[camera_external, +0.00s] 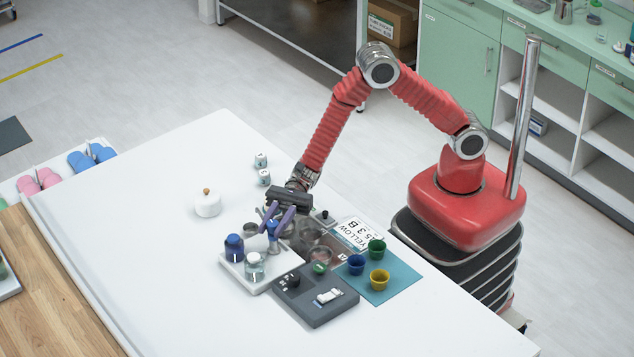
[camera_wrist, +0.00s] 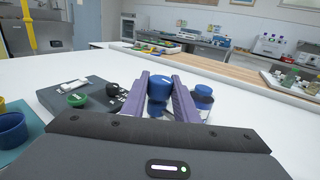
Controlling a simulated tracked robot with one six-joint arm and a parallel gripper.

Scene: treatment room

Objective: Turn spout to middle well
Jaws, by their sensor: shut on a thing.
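My gripper (camera_external: 278,217) has its purple fingers closed on a blue bottle (camera_external: 272,236) with a wide blue top, at the back right of a small white tray (camera_external: 236,272). In the wrist view, the bottle (camera_wrist: 158,88) stands between my fingers (camera_wrist: 160,100). I cannot tell whether it rests on the tray or is just above it. No spout is clearly identifiable, nor is a middle well. Blue (camera_external: 356,264), green (camera_external: 376,249) and yellow (camera_external: 379,279) cups stand on a teal mat (camera_external: 404,277). My gripper partly hides the greyish items behind the tray.
The tray also holds a dark blue bottle (camera_external: 234,248) and a clear jar (camera_external: 254,267). A grey device (camera_external: 316,311) with a black knob is in front. A white lidded pot (camera_external: 207,205) stands left; the table's left is mostly clear.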

